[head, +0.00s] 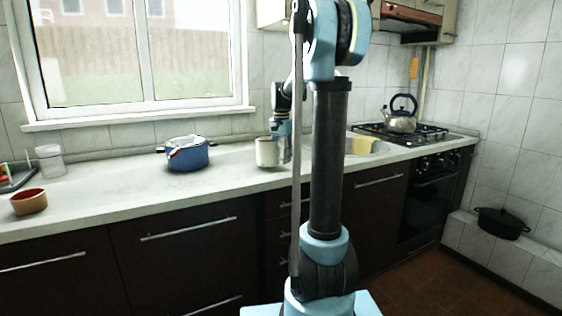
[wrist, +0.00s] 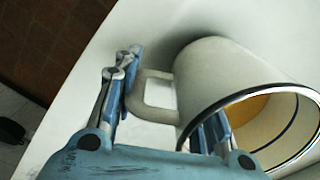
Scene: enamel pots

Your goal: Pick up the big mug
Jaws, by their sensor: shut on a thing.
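The big mug (head: 267,152) is cream white with a dark rim, upright at the counter near the sink. In the wrist view the mug (wrist: 205,75) shows its handle on the left and its open mouth towards the lower right. My gripper (head: 284,141) is at the mug's right side in the head view. In the wrist view my gripper (wrist: 172,92) has one finger outside by the handle and the other showing within the mouth. It is shut on the mug. I cannot tell whether the base touches the counter.
A blue pot (head: 187,156) stands left of the mug on the counter (head: 110,190). A red-brown bowl (head: 29,202) and a glass jar (head: 50,161) are farther left. A kettle (head: 400,117) sits on the stove. A black pot (head: 502,223) is on the low tiled ledge.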

